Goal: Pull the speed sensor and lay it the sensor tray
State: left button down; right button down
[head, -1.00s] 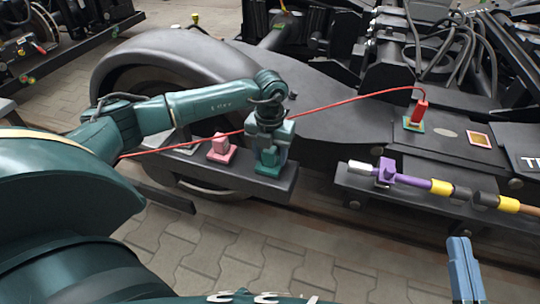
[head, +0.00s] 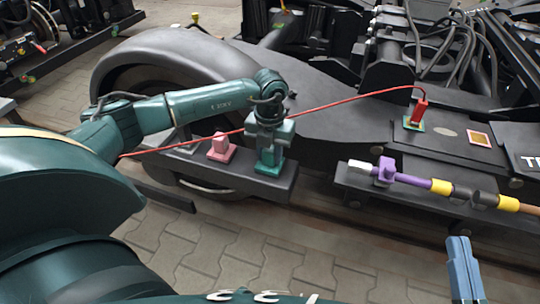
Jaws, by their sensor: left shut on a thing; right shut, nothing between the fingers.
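My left gripper (head: 269,147) points down at the end of the dark beam on the bogie. It is shut on a teal block-shaped part (head: 269,161) that stands upright on a teal base at the beam; the fingers hide its upper portion. A similar pink part (head: 221,147) stands on a pink base just to its left. I cannot tell for certain which is the speed sensor, and I cannot make out a sensor tray. My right gripper (head: 463,268) is at the lower right, shut and empty, away from the parts.
A purple clamp (head: 386,172) and a banded cable lie on the right ledge (head: 365,189). The wheel (head: 140,110) is behind my arm. Paved floor in front is clear.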

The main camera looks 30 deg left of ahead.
pick_arm(q)
jog(key=shift+r, duration=0.15)
jog(key=shift+r+p, duration=2.8)
jog(key=shift+r, duration=0.1)
